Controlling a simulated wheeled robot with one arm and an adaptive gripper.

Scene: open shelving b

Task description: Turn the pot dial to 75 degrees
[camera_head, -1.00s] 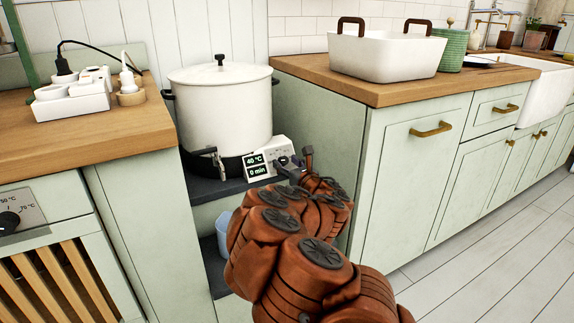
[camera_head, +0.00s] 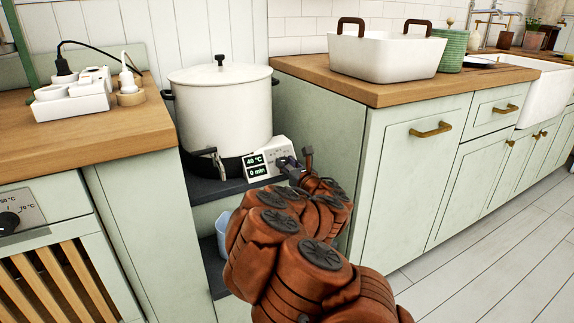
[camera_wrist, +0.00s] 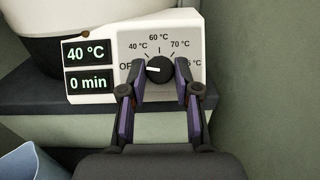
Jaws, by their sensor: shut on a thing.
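The white pot (camera_head: 222,110) with a lid stands on a dark shelf between the cabinets. Its control box (camera_head: 268,158) at the lower right reads 40 °C and 0 min. In the wrist view the black dial (camera_wrist: 159,69) sits on the grey panel, with its white mark pointing left, near OFF and below 40 °C. Marks for 60 °C and 70 °C show above it, and a label at the right is partly covered by a finger. My gripper (camera_wrist: 160,85) has one finger on each side of the dial and is shut on it. In the head view my gripper (camera_head: 288,166) is at the box's right side.
The pot's tap (camera_head: 216,163) sticks out left of the box. Cabinet walls (camera_head: 312,130) close in the niche on both sides. A light blue container (camera_head: 222,232) stands on the shelf below. A white basin (camera_head: 385,55) is on the right counter.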

